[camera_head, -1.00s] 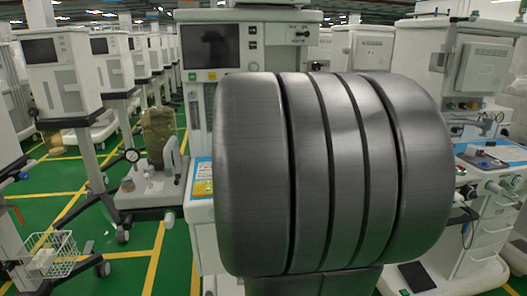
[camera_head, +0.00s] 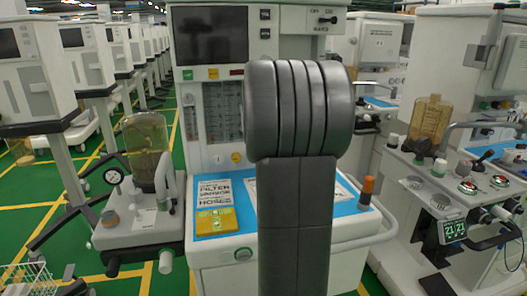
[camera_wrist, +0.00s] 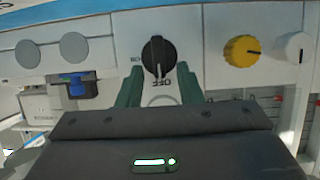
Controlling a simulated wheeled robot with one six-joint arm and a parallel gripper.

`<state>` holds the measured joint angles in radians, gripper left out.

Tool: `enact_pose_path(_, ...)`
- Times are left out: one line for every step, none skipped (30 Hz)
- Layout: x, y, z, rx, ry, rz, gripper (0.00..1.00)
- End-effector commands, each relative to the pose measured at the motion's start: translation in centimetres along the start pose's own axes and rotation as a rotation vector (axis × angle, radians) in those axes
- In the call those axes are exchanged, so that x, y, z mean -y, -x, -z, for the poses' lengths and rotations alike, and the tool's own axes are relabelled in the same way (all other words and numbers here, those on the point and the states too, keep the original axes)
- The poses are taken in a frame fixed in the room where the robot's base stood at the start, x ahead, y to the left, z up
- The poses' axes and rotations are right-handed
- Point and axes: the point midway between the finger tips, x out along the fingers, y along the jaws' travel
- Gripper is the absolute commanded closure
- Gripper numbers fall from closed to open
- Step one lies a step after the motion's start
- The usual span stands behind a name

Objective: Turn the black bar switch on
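In the wrist view, a round black switch (camera_wrist: 158,57) with a raised upright bar sits on a pale panel. Small lettering beside and below it is too unclear to read. My gripper (camera_wrist: 158,88) is open, its two dark green fingers apart at the lower left and right of the switch. Nothing is held between them; I cannot tell whether either finger touches the switch. In the head view, my own arm covers the middle of the cart (camera_head: 218,252), and my gripper is hidden. A small black bar-shaped control (camera_head: 328,19) shows on the cart's upper panel.
A yellow knob (camera_wrist: 242,50) and a white knob (camera_wrist: 298,47) are right of the switch. Two grey discs (camera_wrist: 52,49) and a blue-and-black fitting (camera_wrist: 81,86) are left.

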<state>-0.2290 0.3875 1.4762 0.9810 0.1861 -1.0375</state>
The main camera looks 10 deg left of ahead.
Motion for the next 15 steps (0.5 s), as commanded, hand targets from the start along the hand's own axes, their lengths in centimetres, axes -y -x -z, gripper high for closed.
enact_pose_path(0.01, -0.06, 0.0, 0.0, 0.0, 0.0, 0.67)
enact_pose_path(0.01, -0.07, 0.0, 0.0, 0.0, 0.0, 0.67)
enact_pose_path(0.01, -0.06, 0.0, 0.0, 0.0, 0.0, 0.67)
enact_pose_path(0.0, -0.06, 0.0, 0.0, 0.0, 0.0, 0.67)
enact_pose_path(0.01, -0.05, 0.0, 0.0, 0.0, 0.0, 0.67)
enact_pose_path(0.0, -0.05, 0.0, 0.0, 0.0, 0.0, 0.67)
enact_pose_path(0.0, -0.05, -0.01, 0.0, 0.0, 0.0, 0.67)
enact_pose_path(0.0, -0.05, -0.01, 0.0, 0.0, 0.0, 0.73)
enact_pose_path(0.0, -0.04, -0.01, 0.0, 0.0, 0.0, 0.81)
enact_pose_path(0.0, -0.04, -0.01, 0.0, 0.0, 0.0, 0.87)
enact_pose_path(0.0, -0.04, -0.01, 0.0, 0.0, 0.0, 0.93)
enact_pose_path(0.0, -0.04, -0.01, 0.0, 0.0, 0.0, 1.0)
enact_pose_path(0.0, -0.05, -0.02, 0.0, 0.0, 0.0, 1.0)
enact_pose_path(0.0, -0.05, -0.02, 0.0, 0.0, 0.0, 1.0)
enact_pose_path(0.0, -0.05, -0.02, 0.0, 0.0, 0.0, 1.0)
